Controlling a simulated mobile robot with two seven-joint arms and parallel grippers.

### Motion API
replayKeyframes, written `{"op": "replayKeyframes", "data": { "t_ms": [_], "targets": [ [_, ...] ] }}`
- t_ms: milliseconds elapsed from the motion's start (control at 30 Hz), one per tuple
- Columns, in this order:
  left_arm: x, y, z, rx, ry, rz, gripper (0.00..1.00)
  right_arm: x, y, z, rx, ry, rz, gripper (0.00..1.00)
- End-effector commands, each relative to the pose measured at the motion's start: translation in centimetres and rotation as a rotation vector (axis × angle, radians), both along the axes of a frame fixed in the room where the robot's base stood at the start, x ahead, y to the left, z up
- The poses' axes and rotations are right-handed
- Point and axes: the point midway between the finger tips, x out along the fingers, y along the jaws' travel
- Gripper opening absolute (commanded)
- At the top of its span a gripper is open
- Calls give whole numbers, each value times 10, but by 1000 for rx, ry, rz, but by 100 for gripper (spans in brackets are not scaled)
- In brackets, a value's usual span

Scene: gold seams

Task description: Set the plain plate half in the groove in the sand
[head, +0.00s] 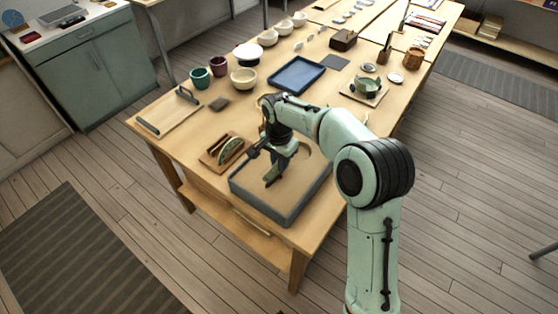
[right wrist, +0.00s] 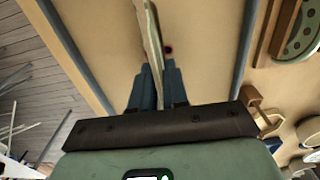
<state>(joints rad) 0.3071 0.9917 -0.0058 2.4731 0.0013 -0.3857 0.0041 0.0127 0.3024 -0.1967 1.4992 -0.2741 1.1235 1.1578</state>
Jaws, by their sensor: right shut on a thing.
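My right gripper (head: 272,178) is over the sand tray (head: 262,207), a grey-rimmed box of tan sand. In the right wrist view, the gripper (right wrist: 156,76) is shut on a thin pale plate half (right wrist: 148,32), seen nearly edge-on between the dark blue fingers. It runs out past the top of that view. I cannot tell whether its lower edge touches the sand (right wrist: 95,30). The groove cannot be made out clearly; the arm covers part of the tray. A small dark red spot lies on the sand beside the plate half. My left gripper is not in view.
A wooden rack (head: 212,160) holding a green dotted plate half (head: 230,148) stands close to the tray's left side. The table's front edge is near the tray.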

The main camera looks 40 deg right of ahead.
Motion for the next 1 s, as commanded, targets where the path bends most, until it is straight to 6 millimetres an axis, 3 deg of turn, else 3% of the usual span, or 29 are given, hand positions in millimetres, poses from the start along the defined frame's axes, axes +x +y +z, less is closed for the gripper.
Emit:
{"op": "replayKeyframes", "data": {
  "t_ms": [1000],
  "targets": [
    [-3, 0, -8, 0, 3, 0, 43, 0, 0, -15, 0, 0, 0, 0]
  ]
}}
